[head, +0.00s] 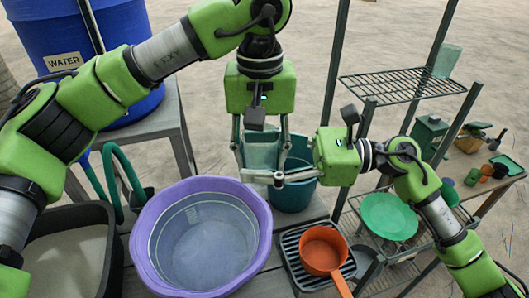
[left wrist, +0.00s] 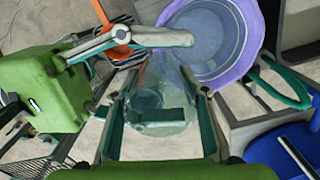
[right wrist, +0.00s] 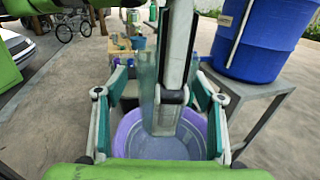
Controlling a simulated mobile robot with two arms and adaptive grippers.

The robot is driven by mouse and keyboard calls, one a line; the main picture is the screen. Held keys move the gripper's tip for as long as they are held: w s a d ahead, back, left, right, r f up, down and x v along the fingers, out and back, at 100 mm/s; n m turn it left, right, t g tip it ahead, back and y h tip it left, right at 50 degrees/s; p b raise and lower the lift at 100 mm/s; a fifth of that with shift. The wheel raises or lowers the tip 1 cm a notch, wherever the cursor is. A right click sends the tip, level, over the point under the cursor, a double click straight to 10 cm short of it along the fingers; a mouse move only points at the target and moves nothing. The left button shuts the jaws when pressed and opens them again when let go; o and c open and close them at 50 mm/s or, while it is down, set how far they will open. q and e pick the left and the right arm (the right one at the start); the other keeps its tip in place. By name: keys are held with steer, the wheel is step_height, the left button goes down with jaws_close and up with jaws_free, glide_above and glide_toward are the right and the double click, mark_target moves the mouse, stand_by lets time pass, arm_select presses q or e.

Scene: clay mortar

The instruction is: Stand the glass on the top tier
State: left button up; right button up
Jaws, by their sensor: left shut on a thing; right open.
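A clear, teal-tinted glass (head: 262,154) is held between the fingers of my left gripper (head: 261,145), which points down above the back of the work table. In the left wrist view the glass (left wrist: 160,112) shows between both fingers. My right gripper (head: 262,177) reaches in from the right, open, its fingers either side of the glass; in the right wrist view the glass (right wrist: 147,85) and a left finger stand between them. I cannot tell whether the right fingers touch it. The wire top tier (head: 390,87) of the rack is at the right, with another clear glass (head: 447,61) on its far right corner.
A purple basin (head: 142,250) stands in front of the grippers. A teal bucket (head: 293,195) is just below them, with an orange pan (head: 322,250) to the right. Lower on the rack is a green plate (head: 389,216). Most of the top tier is bare.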

steer(key=c, duration=1.3)
arm_select(q)
steer(key=o, duration=1.4)
steer(key=shift+c, duration=0.2)
arm_select(e)
steer(key=shift+c, duration=0.2)
